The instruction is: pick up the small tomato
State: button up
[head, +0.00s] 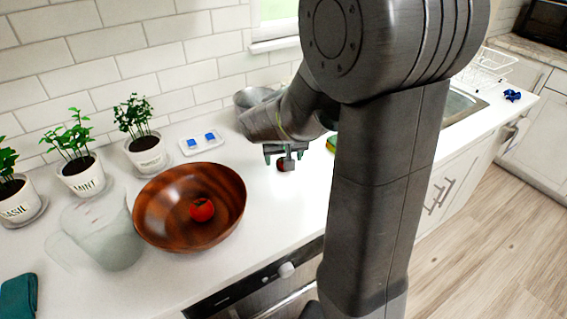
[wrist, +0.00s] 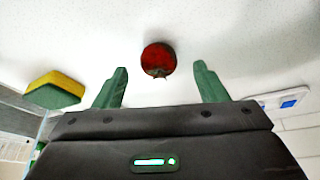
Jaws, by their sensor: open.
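A small red tomato (wrist: 158,60) lies on the white counter, just beyond the fingertips in the wrist view and roughly centred between them. In the head view the small tomato (head: 282,165) shows partly behind a finger. My gripper (wrist: 160,82) is open and empty, with its two green fingers spread apart. In the head view my gripper (head: 286,160) hangs low over the counter at the tomato. A second, larger-looking red tomato (head: 202,209) sits inside the brown wooden bowl (head: 152,222), left of my gripper.
A yellow and green sponge (wrist: 54,90) lies left of the fingers in the wrist view. A glass measuring jug (head: 105,235), potted herbs (head: 146,152) and a white plate with blue pieces (head: 202,144) stand on the counter. Bare counter (head: 262,215) lies between bowl and gripper.

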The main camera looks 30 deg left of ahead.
jog(key=shift+x, duration=1.4)
jog(key=shift+d, duration=0.1)
jog(key=c, duration=1.1)
jog(key=shift+o, duration=0.2)
